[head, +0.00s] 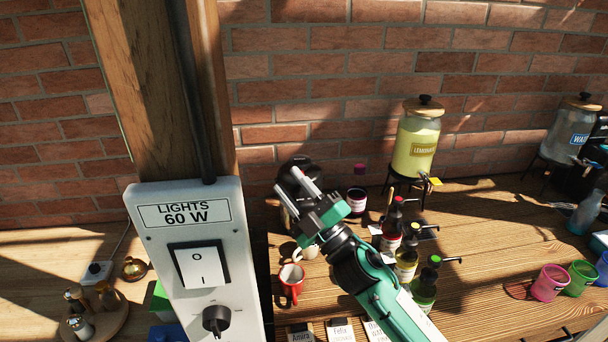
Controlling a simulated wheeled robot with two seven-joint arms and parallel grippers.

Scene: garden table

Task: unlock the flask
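My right gripper (294,184), green and grey, reaches up from the lower right to a dark, rounded object (288,216) near the wall. This object may be the flask, but the gripper covers most of it and I cannot make out a lock. The light fingers stand somewhat apart at its dark top. I cannot tell whether they touch or grip it. My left gripper is out of view.
A light-switch post (188,240) stands left of the gripper. A red mug (291,281) is below it. Syrup bottles (406,262) and a lemonade dispenser (416,140) stand to the right. Coloured cups (550,283) are farther right, with bare wooden tabletop (490,240) between.

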